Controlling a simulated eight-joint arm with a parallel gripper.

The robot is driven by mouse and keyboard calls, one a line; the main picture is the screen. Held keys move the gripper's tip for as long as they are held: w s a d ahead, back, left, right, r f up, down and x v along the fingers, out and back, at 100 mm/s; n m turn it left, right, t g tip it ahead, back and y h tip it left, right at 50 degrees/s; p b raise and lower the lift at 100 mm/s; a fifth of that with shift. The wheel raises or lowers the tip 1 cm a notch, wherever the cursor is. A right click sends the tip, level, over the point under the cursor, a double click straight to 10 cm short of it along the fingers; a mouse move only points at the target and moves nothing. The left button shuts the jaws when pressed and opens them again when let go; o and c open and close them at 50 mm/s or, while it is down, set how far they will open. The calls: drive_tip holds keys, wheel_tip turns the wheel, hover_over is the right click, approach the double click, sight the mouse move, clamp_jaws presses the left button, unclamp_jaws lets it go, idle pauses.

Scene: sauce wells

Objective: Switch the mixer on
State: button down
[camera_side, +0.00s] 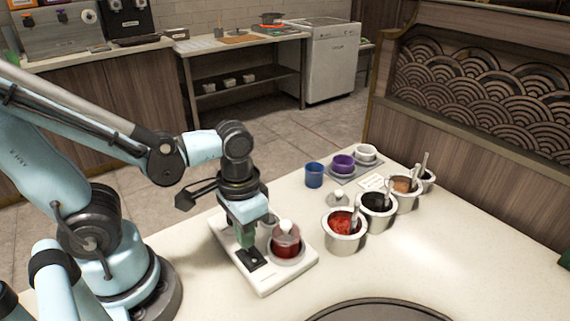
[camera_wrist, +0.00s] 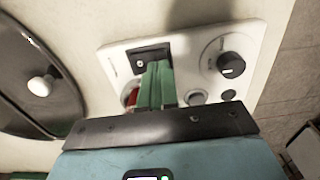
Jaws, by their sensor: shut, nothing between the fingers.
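The mixer is a white base (camera_side: 283,283) on the counter, with a lidded jar of red contents (camera_side: 286,243) on it. A black switch (camera_side: 250,258) sits at the front of the base, and it also shows in the wrist view (camera_wrist: 150,56). My gripper (camera_side: 246,243) points down just above the switch, with its green fingers closed together and empty. In the wrist view the fingertips (camera_wrist: 156,68) overlap the near edge of the switch. I cannot tell whether they touch it or which way the switch is set.
A dial (camera_wrist: 231,65) is on the base to the right of the switch. Several metal sauce pots, such as the red one (camera_side: 336,240), stand to the right. A blue cup (camera_side: 314,175) is behind. A dark lid with a white knob (camera_wrist: 40,86) is at left.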

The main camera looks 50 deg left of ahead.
drive_tip(key=shift+f, duration=0.9)
idle(0.7)
drive_tip(key=shift+r, duration=3.55)
drive_tip(key=w+a+r+t, duration=0.3)
drive_tip(key=w+t, duration=0.4)
drive_tip(key=w, duration=0.1)
drive_tip(key=shift+a+r, duration=0.2)
drive_tip(key=shift+a, duration=0.15)
